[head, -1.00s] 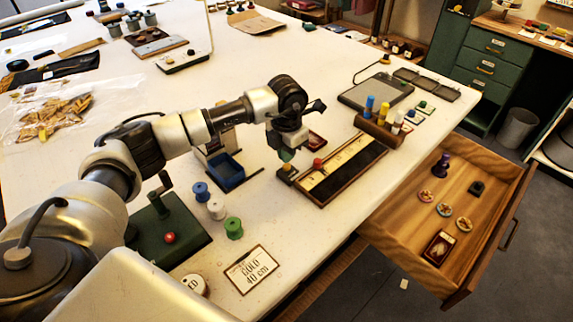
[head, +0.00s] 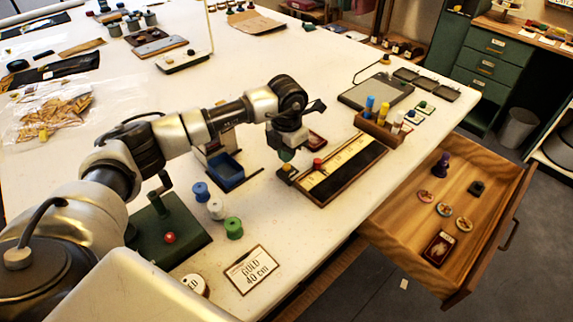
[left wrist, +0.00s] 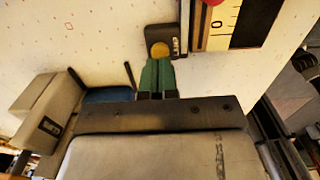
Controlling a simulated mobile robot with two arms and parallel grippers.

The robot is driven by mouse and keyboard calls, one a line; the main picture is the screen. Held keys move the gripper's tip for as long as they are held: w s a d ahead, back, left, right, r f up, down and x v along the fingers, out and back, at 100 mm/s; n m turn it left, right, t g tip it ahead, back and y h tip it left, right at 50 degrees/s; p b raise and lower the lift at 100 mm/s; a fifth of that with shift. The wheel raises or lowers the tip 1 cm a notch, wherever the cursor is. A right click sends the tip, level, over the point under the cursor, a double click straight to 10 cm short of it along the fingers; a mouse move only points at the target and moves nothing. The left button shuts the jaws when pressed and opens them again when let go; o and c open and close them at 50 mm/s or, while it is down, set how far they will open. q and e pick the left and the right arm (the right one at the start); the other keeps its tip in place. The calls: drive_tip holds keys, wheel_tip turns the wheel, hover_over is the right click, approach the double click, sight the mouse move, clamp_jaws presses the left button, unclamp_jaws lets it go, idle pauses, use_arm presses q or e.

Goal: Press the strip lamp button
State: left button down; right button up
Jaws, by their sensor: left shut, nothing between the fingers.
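A small dark box with a round yellow button (left wrist: 160,50) and a pale label sits against the end of the long measuring board (head: 340,172). The box (head: 286,172) shows in the head view just below my left gripper (head: 287,155). In the left wrist view the green fingertips (left wrist: 157,63) are shut together, empty, and end right at the button's lower edge in the picture. I cannot tell whether they touch it. A white base with a thin upright pole (head: 183,62) stands far back, with round knobs on top. Neither one carries a readable lamp name. My right gripper is not in view.
A red knob (head: 318,164) stands on the measuring board. A blue tray (head: 226,173) and several spools (head: 216,208) lie left of the gripper. A wooden rack with coloured tubes (head: 380,127) stands right. An open drawer (head: 400,222) juts out at the table's front edge.

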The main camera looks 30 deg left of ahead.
use_arm(q)
drive_tip(key=shift+f+b, duration=1)
drive_tip(key=shift+f, duration=0.35)
drive_tip(key=shift+r, duration=0.15)
drive_tip(key=shift+r+p, duration=2.4)
drive_tip(key=shift+r, duration=1.35)
drive_tip(key=shift+d+f, duration=0.15)
